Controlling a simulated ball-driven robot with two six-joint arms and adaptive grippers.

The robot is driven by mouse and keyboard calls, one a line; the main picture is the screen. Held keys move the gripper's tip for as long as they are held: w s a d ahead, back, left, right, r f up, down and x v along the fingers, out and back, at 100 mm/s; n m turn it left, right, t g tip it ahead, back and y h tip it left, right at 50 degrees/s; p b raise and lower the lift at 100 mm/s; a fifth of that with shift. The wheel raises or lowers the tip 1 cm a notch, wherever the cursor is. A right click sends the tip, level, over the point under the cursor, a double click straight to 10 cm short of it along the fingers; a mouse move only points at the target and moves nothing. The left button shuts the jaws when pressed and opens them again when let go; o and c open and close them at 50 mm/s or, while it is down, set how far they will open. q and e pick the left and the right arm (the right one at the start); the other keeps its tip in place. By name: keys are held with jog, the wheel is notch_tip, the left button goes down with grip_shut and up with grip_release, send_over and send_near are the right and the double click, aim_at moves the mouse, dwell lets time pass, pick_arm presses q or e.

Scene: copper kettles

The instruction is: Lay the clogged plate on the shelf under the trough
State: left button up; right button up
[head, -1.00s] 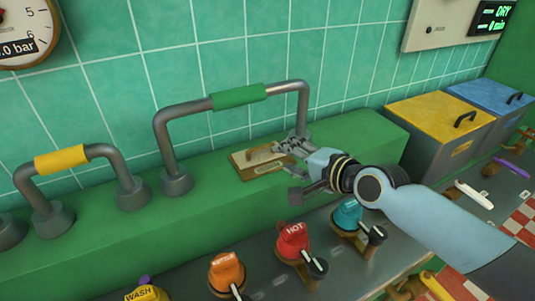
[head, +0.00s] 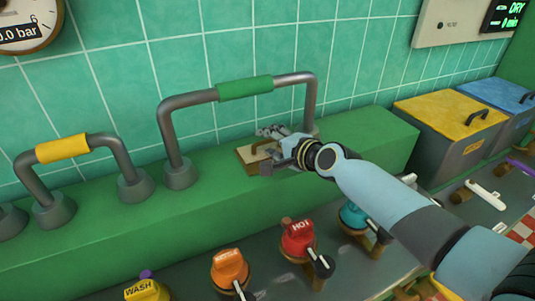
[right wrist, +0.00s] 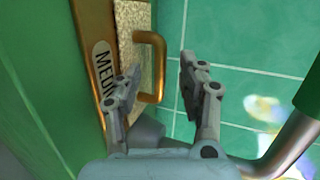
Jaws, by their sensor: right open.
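A brass-edged plate (head: 250,158) with a small handle sits on the green ledge (head: 100,215), under the pipe with the green grip. In the right wrist view the plate (right wrist: 98,55) carries a label starting "MED" and a brass handle (right wrist: 158,68). I cannot tell whether its face is clogged. My right gripper (head: 272,143) is at the plate, hiding part of it. In the right wrist view the open right gripper (right wrist: 158,72) has a finger on either side of the handle, not closed on it. My left gripper is out of view. I cannot make out the shelf or trough with certainty.
Bent pipes with a yellow grip (head: 62,148) and a green grip (head: 244,88) rise from the ledge, close to my right gripper. Coloured knobs, including the red HOT knob (head: 298,238), stand in front. A yellow-lidded bin (head: 450,115) is at the right.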

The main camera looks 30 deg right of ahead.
jog(key=shift+s+r, duration=0.1)
jog(key=shift+c, duration=0.5)
grip_shut()
